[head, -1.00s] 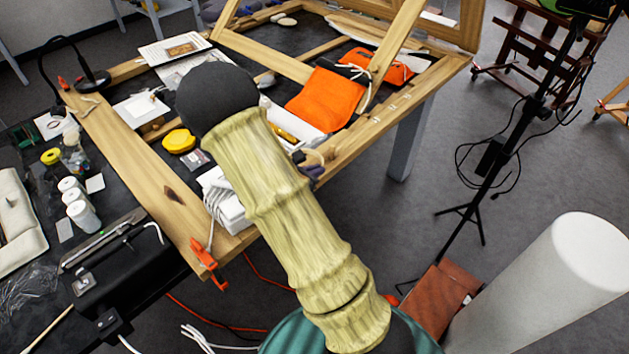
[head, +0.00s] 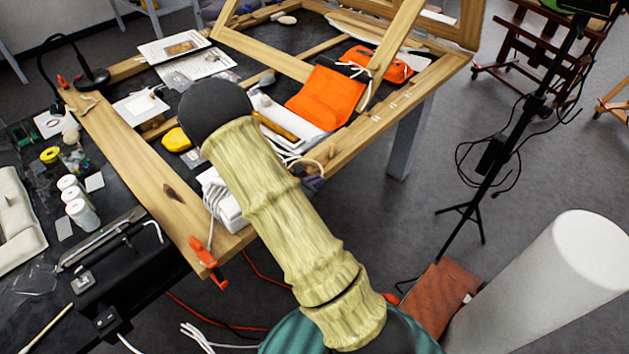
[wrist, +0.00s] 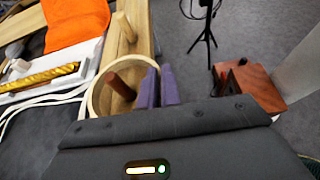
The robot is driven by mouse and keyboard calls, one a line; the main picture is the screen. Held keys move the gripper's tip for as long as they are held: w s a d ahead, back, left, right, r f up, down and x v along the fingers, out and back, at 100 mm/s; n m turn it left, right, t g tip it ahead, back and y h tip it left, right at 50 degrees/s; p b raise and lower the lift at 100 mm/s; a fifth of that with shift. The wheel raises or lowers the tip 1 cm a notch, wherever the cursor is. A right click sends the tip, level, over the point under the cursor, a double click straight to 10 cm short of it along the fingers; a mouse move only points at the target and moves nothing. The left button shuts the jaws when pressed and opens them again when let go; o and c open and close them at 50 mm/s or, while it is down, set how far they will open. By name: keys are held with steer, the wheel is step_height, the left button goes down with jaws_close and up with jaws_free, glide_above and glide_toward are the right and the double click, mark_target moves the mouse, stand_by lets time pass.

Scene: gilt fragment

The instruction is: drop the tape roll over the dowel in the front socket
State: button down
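The tape roll (wrist: 95,101), a pale beige ring, is in the left middle of the wrist view. My gripper (wrist: 159,82) has two purple fingers close together at the roll's right side, pinching its wall. A dark red-brown dowel (wrist: 121,86) shows inside the ring's opening, tilted in the picture. I cannot tell whether the ring is around it or still above its tip. A pale wooden dowel (wrist: 125,27) stands farther off, outside the ring. The sockets are not clearly visible. In the head view my arm largely hides the gripper (head: 314,182) and the roll.
A wooden frame rail (head: 350,140) runs beside the work spot. A white tray (wrist: 50,75) with a gold-coloured rod lies left of the roll, and an orange cloth (wrist: 75,20) lies beyond. White cables run close by.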

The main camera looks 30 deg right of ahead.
steer(key=shift+f, duration=0.3)
steer(key=c, duration=1.6)
jaws_free()
steer(key=shift+r, duration=0.1)
steer(key=shift+a+r+p, duration=0.1)
steer(key=shift+r+p, duration=0.55)
steer(key=shift+r, duration=0.15)
steer(key=b+v, duration=0.1)
steer(key=v, duration=1)
steer(key=shift+s+a+b, duration=0.2)
steer(key=shift+a+b, duration=0.1)
